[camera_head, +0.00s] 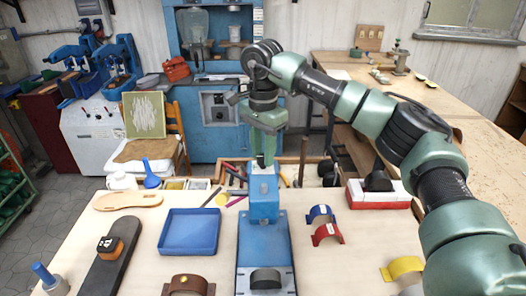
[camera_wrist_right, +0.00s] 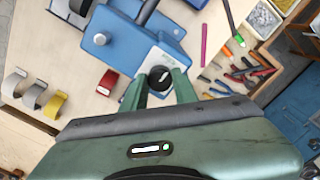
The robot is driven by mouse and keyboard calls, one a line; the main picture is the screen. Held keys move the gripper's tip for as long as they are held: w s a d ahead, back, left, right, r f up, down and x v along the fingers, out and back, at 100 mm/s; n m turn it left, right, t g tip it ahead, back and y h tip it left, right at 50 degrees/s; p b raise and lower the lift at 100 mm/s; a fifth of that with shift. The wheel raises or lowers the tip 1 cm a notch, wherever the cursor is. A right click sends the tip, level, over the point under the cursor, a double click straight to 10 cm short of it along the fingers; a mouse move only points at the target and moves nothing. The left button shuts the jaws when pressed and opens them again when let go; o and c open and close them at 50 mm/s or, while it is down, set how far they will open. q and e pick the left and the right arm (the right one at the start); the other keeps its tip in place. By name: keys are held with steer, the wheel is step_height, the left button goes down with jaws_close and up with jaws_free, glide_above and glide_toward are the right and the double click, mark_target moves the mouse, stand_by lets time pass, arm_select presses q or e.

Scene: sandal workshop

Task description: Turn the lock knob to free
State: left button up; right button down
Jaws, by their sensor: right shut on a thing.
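The lock knob (camera_wrist_right: 160,77) is a dark round knob with a pale line across it, seen in the right wrist view. It sits at a white plate on the end of the blue press (camera_wrist_right: 122,40). The two green fingers of my right gripper (camera_wrist_right: 161,84) are shut on it, one on each side. In the head view my right gripper (camera_head: 264,160) reaches down behind the top of the blue press (camera_head: 264,197); the knob is hidden there. A small green mark shows on the press near the white plate. My left gripper is not in view.
A blue tray (camera_head: 189,232), a tan sole (camera_head: 128,201) and a dark sandal strip (camera_head: 113,262) lie left of the press. Red and blue curved pieces (camera_head: 327,234) lie to its right. A tool bin with pens and pliers (camera_wrist_right: 243,72) is close to the gripper.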

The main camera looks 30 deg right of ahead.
mark_target(263, 156)
steer(key=shift+r, duration=0.1)
stand_by(0.4)
steer(key=c, duration=1.1)
jaws_free()
steer(key=shift+r, duration=0.35)
step_height(263, 156, up, 7)
steer(key=shift+b, duration=0.95)
